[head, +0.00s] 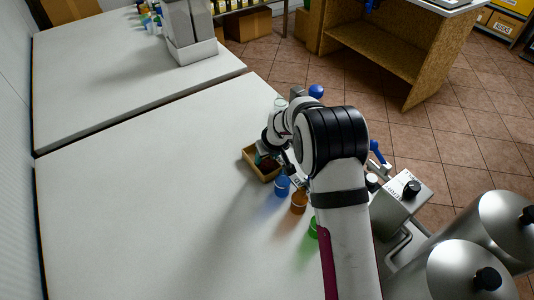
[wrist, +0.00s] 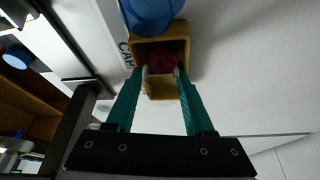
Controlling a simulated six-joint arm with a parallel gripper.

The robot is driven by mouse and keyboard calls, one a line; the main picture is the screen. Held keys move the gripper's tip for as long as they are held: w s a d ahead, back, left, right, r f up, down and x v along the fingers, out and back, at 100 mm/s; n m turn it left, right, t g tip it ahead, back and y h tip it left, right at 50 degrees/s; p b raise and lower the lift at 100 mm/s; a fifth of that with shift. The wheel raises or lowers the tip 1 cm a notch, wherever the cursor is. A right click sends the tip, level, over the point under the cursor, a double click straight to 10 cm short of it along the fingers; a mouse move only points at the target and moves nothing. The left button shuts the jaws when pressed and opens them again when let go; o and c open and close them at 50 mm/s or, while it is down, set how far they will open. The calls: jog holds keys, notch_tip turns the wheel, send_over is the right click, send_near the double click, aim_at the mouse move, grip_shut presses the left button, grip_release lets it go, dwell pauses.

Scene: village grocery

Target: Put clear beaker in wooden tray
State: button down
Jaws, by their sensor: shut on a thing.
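The wooden tray (head: 249,157) stands on the white table below my gripper. In the wrist view, the tray (wrist: 182,92) lies straight beyond my fingertips. In the head view, my gripper (head: 262,158) is low over the tray, partly hidden by my wrist.
A blue beaker (head: 282,187) stands close beside the tray; an orange one (head: 299,202) and a green one (head: 313,228) stand along the same edge. The blue one (wrist: 152,12) is also near my fingers in the wrist view. The table's left side is clear.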

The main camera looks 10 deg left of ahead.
jog(key=shift+f, duration=0.25)
dwell(0.4)
jog(key=shift+c, duration=1.2)
grip_release()
notch_tip(320, 180, up, 8)
jog(key=s+d+r+m+g, duration=0.1)
jog(key=s+d+r+m, duration=0.2)
jog(key=s+d+r, duration=0.3)
jog(key=s+d+r+m+g, duration=0.1)
jog(key=s+d+r+m, duration=0.1)
jog(key=s+d+r, duration=0.45)
jog(key=s+d+f+m+g, duration=0.1)
jog(key=s+d+m, duration=0.1)
jog(key=s, duration=1)
jog(key=s+d+f+m+g, duration=0.1)
jog(key=s+m, duration=0.4)
jog(key=s, duration=0.8)
jog(key=shift+s+d+f+h, duration=0.15)
jog(key=shift+s+d+h, duration=0.2)
jog(key=shift+d, duration=0.55)
